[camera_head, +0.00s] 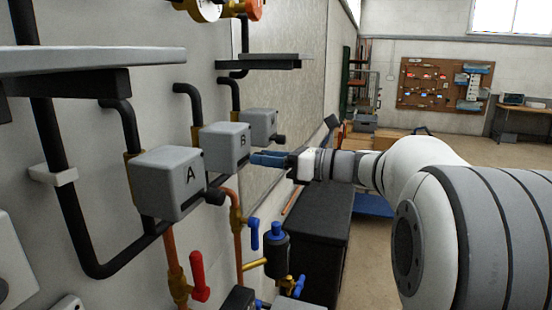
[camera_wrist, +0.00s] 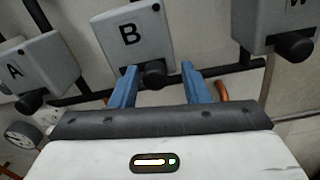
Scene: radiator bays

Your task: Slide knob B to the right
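Box B (camera_head: 222,138) is a grey wall-mounted box with a black letter B, between box A and a third box. It also shows in the wrist view (camera_wrist: 134,38). Its dark round knob B (camera_wrist: 154,73) sticks out at the box's lower edge. My gripper (camera_wrist: 158,70) is open, with one blue finger on each side of the knob and visible gaps between. In the head view my gripper (camera_head: 268,158) is in front of box B and hides its knob. I cannot tell how far the fingers reach along the knob.
Box A (camera_head: 168,182) with its black knob (camera_head: 214,196) is on the left, and a third box (camera_head: 259,125) with a knob is on the right. Black pipes run behind them. A red-handled valve (camera_head: 199,277) and a blue-handled valve (camera_head: 254,234) are below. A grey shelf (camera_head: 90,59) juts out above.

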